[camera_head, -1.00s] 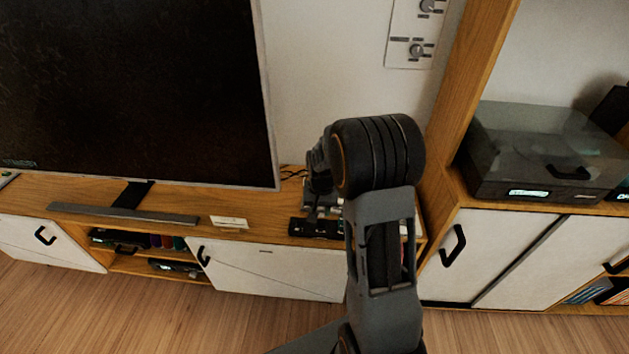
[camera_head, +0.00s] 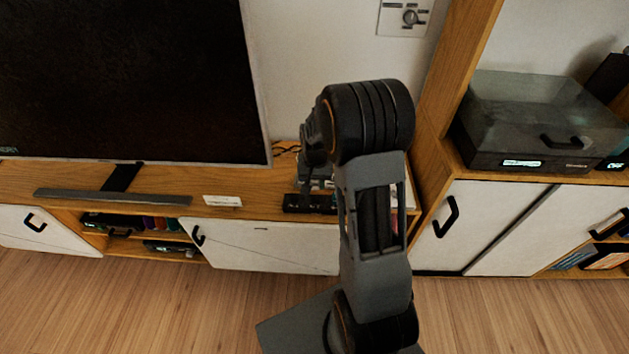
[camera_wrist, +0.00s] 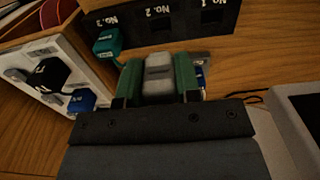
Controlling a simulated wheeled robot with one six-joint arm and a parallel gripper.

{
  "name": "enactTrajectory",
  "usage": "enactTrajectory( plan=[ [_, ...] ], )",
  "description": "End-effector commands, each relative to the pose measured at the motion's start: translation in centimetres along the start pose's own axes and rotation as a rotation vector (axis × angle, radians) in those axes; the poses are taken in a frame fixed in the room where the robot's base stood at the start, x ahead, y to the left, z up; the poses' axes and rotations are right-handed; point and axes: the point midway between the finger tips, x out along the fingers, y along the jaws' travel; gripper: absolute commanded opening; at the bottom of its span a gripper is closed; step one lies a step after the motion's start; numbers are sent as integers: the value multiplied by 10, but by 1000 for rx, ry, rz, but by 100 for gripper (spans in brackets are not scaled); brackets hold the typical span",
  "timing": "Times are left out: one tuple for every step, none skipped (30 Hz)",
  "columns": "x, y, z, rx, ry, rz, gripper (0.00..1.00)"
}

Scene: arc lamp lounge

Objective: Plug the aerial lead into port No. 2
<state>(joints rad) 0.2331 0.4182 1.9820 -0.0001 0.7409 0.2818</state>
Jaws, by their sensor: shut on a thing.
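A black port block (camera_wrist: 134,30) lies across the top of the wrist view, labelled No. 3, No. 2 and No. 1 from left to right. Port No. 2 (camera_wrist: 160,24) is a dark opening with nothing seen in it. A teal plug (camera_wrist: 107,43) sits at port No. 3. My gripper (camera_wrist: 158,75) is shut on a pale grey plug (camera_wrist: 159,70), held between two green-faced fingers just below port No. 2, apart from it. I cannot read a label on this plug. In the head view the port block (camera_head: 309,204) is partly hidden by my arm.
A white-faced holder with a black plug (camera_wrist: 48,75) and a blue plug (camera_wrist: 81,101) stands at left in the wrist view. A television (camera_head: 125,80) stands left on the wooden cabinet (camera_head: 275,205). A shelf with a smoky-lidded box (camera_head: 525,120) is at right.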

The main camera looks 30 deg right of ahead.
Motion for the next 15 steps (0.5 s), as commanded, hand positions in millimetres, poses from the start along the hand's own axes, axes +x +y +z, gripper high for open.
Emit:
enactTrajectory(
  plan=[
    [7, 0, 0, 0, -1, 0, 5],
    [10, 0, 0, 0, -1, 0, 5],
    [13, 0, 0, 0, -1, 0, 5],
    [16, 0, 0, 0, -1, 0, 5],
    [19, 0, 0, 0, -1, 0, 5],
    [22, 0, 0, 0, -1, 0, 5],
    [25, 0, 0, 0, -1, 0, 5],
    [28, 0, 0, 0, -1, 0, 5],
    [31, 0, 0, 0, -1, 0, 5],
    [33, 0, 0, 0, -1, 0, 5],
    [35, 0, 0, 0, -1, 0, 5],
    [37, 0, 0, 0, -1, 0, 5],
    [39, 0, 0, -1, -1, 0, 5],
    [40, 0, 0, -1, -1, 0, 5],
    [41, 0, 0, 0, -1, 0, 5]
  ],
)
